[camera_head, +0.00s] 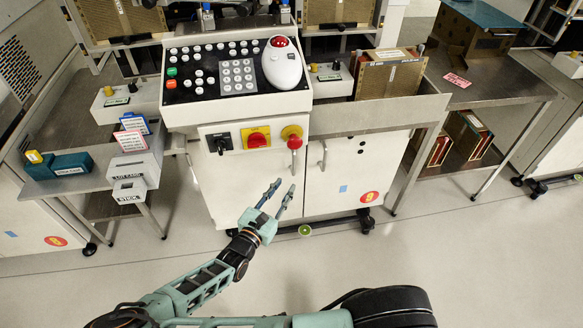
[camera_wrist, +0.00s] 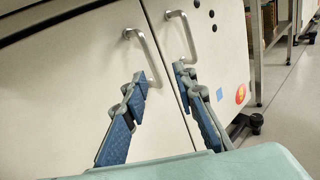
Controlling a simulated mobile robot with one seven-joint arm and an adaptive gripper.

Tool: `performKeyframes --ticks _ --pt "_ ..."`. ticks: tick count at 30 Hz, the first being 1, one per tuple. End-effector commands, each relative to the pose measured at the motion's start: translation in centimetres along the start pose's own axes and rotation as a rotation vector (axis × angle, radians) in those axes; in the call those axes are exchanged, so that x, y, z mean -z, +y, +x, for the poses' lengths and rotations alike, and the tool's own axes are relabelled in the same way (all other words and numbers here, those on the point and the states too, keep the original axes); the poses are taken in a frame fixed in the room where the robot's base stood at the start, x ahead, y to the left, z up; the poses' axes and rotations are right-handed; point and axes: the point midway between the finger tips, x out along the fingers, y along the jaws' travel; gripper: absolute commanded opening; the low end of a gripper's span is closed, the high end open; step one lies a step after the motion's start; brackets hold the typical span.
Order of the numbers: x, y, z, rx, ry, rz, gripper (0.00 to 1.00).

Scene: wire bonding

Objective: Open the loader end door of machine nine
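Machine nine (camera_head: 235,185) is the white cabinet with a round 9 sticker (camera_head: 368,197) low on its right door; the sticker also shows in the wrist view (camera_wrist: 240,94). Two white doors meet at a vertical seam. In the wrist view the left door (camera_wrist: 85,85) has a bar handle (camera_wrist: 150,45), and the right door (camera_wrist: 222,50) has another (camera_wrist: 188,35). Both doors look shut. I cannot tell which is the loader end door. Contact cannot be told.
A side table (camera_head: 105,165) stands left, and a steel bench (camera_head: 480,85) right. A caster (camera_head: 366,222) sits under the machine. The floor (camera_head: 460,270) in front is clear.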

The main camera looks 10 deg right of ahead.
Motion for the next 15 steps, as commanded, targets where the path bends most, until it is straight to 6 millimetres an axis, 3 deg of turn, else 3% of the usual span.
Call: performKeyframes --ticks 8,15 --pt "0.4 0.9 1.2 -0.062 -0.032 -0.09 0.26" --pt "0.4 1.1 5.4 -0.058 -0.032 -0.086 0.26"
